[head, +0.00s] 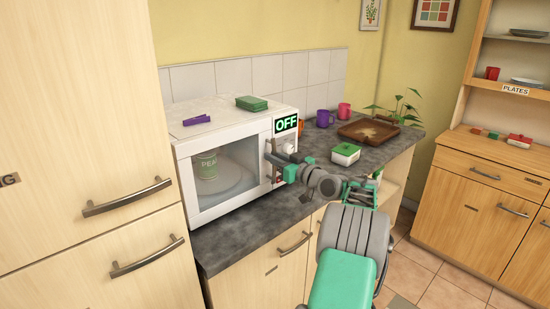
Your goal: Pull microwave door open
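The white microwave (222,117) stands on the dark counter at the left, with its windowed door (205,212) looking shut. Through the window I see a green can (207,164) labelled like "PEA" on the glass plate. A green "OFF" display shows at the top right of the front.
A green sponge (252,103) and a purple item (197,120) lie on top of the microwave. Right of it are a green-lidded box (345,153), mugs (323,118), and a brown tray (368,132). A tall cabinet (85,120) stands close on the left.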

